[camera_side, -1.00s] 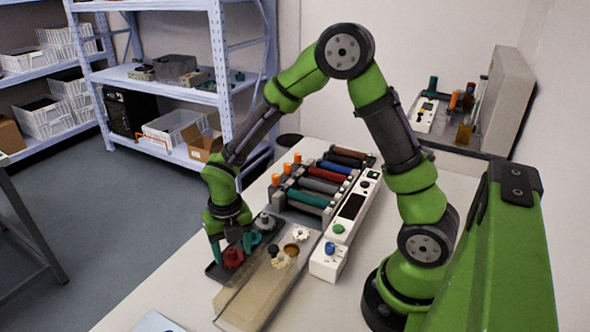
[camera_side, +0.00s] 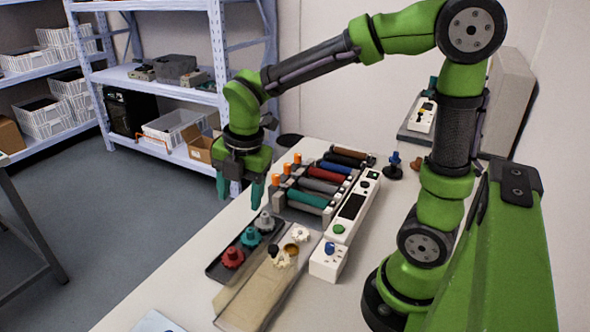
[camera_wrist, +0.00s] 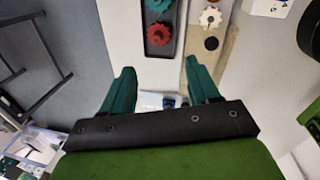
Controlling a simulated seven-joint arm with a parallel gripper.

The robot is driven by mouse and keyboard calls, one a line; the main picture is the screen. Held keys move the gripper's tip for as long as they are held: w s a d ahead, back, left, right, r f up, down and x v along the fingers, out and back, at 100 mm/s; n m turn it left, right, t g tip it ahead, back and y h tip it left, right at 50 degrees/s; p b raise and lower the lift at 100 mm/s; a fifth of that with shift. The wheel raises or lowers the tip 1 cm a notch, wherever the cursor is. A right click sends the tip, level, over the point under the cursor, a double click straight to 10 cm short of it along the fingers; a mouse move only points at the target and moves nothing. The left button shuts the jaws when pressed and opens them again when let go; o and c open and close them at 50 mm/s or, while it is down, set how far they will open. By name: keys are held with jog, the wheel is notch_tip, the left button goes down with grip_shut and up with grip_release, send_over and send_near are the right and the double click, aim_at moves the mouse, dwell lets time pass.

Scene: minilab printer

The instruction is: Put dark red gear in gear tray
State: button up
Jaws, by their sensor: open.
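The dark red gear (camera_side: 233,257) sits in the near end of the black gear tray (camera_side: 216,272). A teal gear (camera_side: 251,237) and a grey gear (camera_side: 265,221) stand behind it in the same tray. My gripper (camera_side: 238,197) is open and empty, raised above and behind the tray. In the wrist view my gripper (camera_wrist: 155,85) shows two teal fingers spread apart with nothing between them. The red gear (camera_wrist: 158,35) and the teal gear (camera_wrist: 157,5) show there in the tray (camera_wrist: 160,54), beyond the fingertips.
A tan board (camera_side: 250,296) with a white gear (camera_side: 300,233), a cream gear (camera_side: 281,258) and a brown part lies right of the tray. A rack of coloured rollers (camera_side: 310,199) and a white control box (camera_side: 352,206) stand behind. The table's left edge is close to the tray.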

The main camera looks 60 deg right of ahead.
jog(key=s+r+m+t+y, duration=0.1)
jog(key=s+m, duration=0.4)
jog(key=m, duration=0.7)
jog(key=s+d+r+m+t, duration=0.1)
jog(key=s+r+m+t, duration=0.3)
jog(key=m, duration=0.8)
jog(key=shift+s+d+r+y, duration=0.25)
jog(key=shift+s+r+y, duration=0.15)
jog(key=shift+s+r, duration=0.3)
